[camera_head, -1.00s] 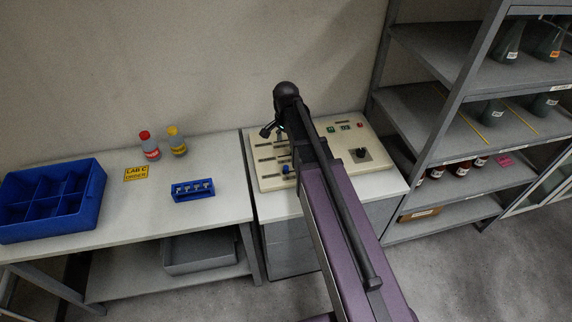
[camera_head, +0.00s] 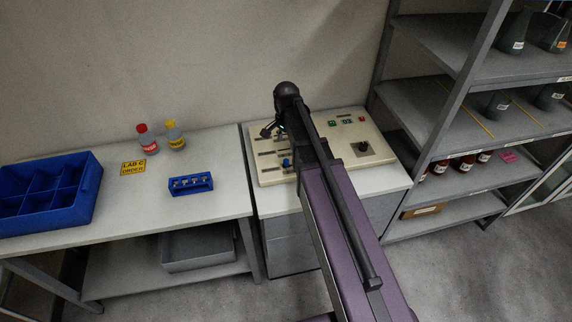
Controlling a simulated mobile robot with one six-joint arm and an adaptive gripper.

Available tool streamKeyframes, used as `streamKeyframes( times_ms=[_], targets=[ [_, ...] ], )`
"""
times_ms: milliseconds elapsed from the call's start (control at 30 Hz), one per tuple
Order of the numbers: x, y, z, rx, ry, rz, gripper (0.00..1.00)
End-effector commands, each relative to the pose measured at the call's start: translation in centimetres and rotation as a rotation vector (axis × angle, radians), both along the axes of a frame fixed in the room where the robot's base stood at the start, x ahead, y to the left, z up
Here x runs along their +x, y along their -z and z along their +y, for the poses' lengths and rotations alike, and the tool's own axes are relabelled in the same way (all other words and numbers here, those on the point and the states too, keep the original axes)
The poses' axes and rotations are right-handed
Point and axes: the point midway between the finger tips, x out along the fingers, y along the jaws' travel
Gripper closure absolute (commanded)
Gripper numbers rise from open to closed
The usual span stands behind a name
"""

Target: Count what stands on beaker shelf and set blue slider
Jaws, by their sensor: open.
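A cream control panel (camera_head: 375,163) lies on the grey cabinet, with several slots on its left half. The blue slider (camera_head: 286,162) sits at the lower left of the panel, just left of my arm. My gripper (camera_head: 269,129) is open and empty above the panel's upper left, apart from the blue slider. My arm hides the panel's middle. The shelf rack at right has several dark glass vessels on its top shelf (camera_head: 440,35) and more on the shelf below (camera_head: 405,92). The picture edge cuts some off, and I cannot tell which is the beaker shelf.
The left bench (camera_head: 215,150) holds a blue divided bin (camera_head: 90,190), a small blue rack (camera_head: 190,190), a red-capped bottle (camera_head: 147,140), a yellow-capped bottle (camera_head: 174,137) and a yellow sign (camera_head: 133,167). Brown bottles (camera_head: 467,164) stand on a lower shelf. Floor is clear in front.

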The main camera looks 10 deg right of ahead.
Motion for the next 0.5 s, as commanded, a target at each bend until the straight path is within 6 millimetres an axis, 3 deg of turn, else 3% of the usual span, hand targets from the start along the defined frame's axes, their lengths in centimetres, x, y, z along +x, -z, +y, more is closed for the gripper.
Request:
streamKeyframes(
  times_ms=[500],
  targets=[
    [0.0,4.4,-0.1,0.0,0.001,0.0,0.36]
  ],
)
